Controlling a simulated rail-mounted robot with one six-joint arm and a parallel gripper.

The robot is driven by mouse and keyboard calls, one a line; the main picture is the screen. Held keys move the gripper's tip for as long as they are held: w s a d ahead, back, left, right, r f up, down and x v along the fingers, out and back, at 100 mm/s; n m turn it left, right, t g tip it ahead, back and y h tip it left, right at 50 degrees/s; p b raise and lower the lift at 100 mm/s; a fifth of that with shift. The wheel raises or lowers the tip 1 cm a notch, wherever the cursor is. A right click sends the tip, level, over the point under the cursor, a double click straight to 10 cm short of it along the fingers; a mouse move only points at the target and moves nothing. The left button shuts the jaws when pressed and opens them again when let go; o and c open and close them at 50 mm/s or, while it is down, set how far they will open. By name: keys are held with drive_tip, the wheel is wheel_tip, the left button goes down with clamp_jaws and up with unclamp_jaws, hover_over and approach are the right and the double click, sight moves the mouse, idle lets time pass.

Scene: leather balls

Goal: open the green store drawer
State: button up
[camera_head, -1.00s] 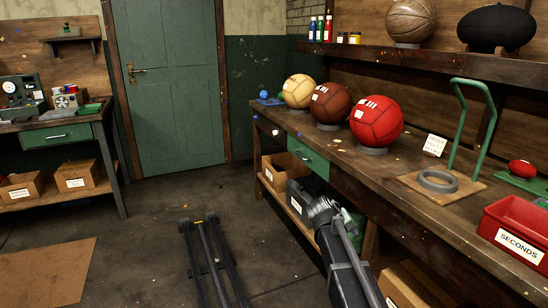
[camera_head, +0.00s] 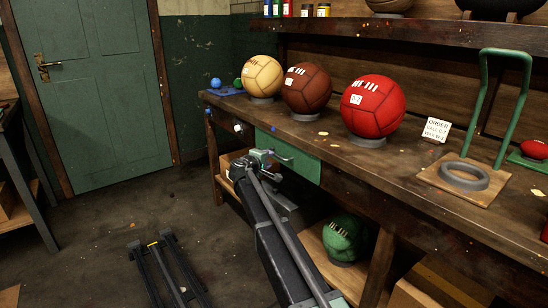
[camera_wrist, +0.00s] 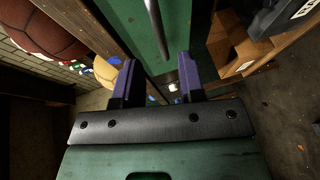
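The green drawer (camera_head: 303,164) is set in the front of the long wooden workbench, below the balls, and looks shut. My gripper (camera_head: 266,158) is right in front of it and hides part of its front and handle. In the wrist view the green drawer front (camera_wrist: 128,22) carries a metal bar handle (camera_wrist: 157,30). My gripper's two dark purple fingers (camera_wrist: 157,82) are open, with a gap between them. The handle lies ahead of the fingertips, roughly in line with the gap, and nothing is visibly held.
A yellow ball (camera_head: 262,76), a brown ball (camera_head: 307,90) and a red ball (camera_head: 373,104) stand on the workbench (camera_head: 330,150). A green ball (camera_head: 345,238) sits on the lower shelf. An order card (camera_head: 436,130) stands to the right. The floor at left is mostly clear.

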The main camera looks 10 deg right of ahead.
drive_tip(key=b+x, duration=0.1)
drive_tip(key=x, duration=0.6)
drive_tip(key=shift+a, duration=0.15)
clamp_jaws()
